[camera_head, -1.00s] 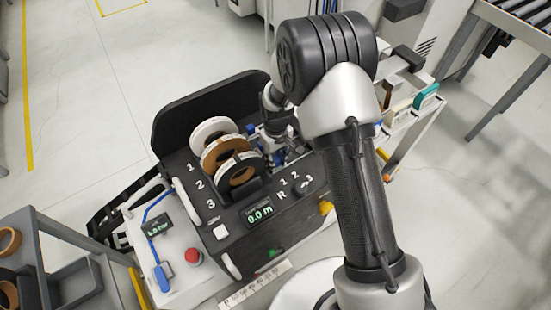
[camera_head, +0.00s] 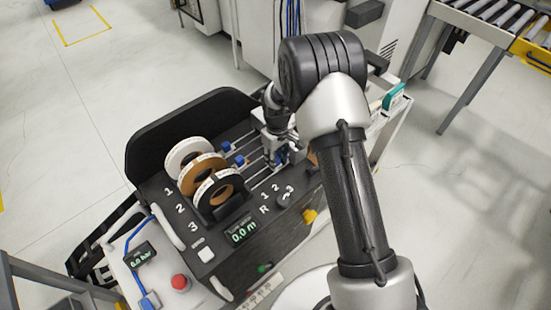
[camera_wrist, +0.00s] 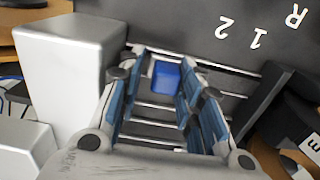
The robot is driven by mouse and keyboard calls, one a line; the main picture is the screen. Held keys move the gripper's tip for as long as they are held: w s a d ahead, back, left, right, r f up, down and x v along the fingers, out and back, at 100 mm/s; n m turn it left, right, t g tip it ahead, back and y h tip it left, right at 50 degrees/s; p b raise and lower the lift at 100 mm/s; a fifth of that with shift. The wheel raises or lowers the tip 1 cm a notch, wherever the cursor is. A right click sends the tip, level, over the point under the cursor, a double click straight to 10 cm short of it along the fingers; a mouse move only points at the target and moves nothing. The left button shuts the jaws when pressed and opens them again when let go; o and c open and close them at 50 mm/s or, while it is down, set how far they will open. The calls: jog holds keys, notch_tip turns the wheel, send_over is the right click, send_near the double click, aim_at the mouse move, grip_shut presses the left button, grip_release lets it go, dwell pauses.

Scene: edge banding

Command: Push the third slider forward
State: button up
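A black machine (camera_head: 150,190) carries several parallel rails with blue sliders. Two blue sliders show in the head view, an upper one (camera_head: 226,147) and one just below it (camera_head: 240,160). More blue (camera_head: 281,158) shows at my gripper, where the arm's end partly hides the rails. In the wrist view my gripper (camera_wrist: 163,72) has its two blue-padded fingers apart over the rails. A blue slider (camera_wrist: 167,78) lies between or just beyond the fingertips, with visible gaps at its sides. I cannot tell whether a finger touches it.
Three tape rolls (camera_head: 186,152) stand left of the rails, marked 1, 2 and 3. A display (camera_head: 242,232) reads 0.0 m, and a black knob (camera_head: 285,199) sits near the R, 1, 2, 3 marks. A red button (camera_head: 180,282) is at lower left.

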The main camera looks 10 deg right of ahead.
jog(key=shift+r, duration=0.15)
notch_tip(320, 180, up, 12)
dwell(0.7)
dwell(0.4)
notch_tip(320, 180, up, 7)
jog(key=m, duration=0.1)
send_over(277, 158)
jog(key=s+d, duration=0.1)
jog(key=s, duration=0.2)
jog(key=s+d+r+m+t, duration=0.2)
jog(key=s+d+r, duration=0.1)
jog(key=s+r, duration=0.6)
jog(key=s+d+r+m+t, duration=0.1)
jog(key=s+r+m, duration=0.1)
jog(key=s, duration=0.7)
jog(key=s+d+r+m+t, duration=0.1)
jog(key=s+r, duration=0.2)
jog(key=s, duration=0.7)
jog(key=shift+d+m+t, duration=0.3)
jog(key=shift+d+m, duration=0.05)
jog(key=shift+m, duration=0.05)
jog(key=shift+c, duration=0.6)
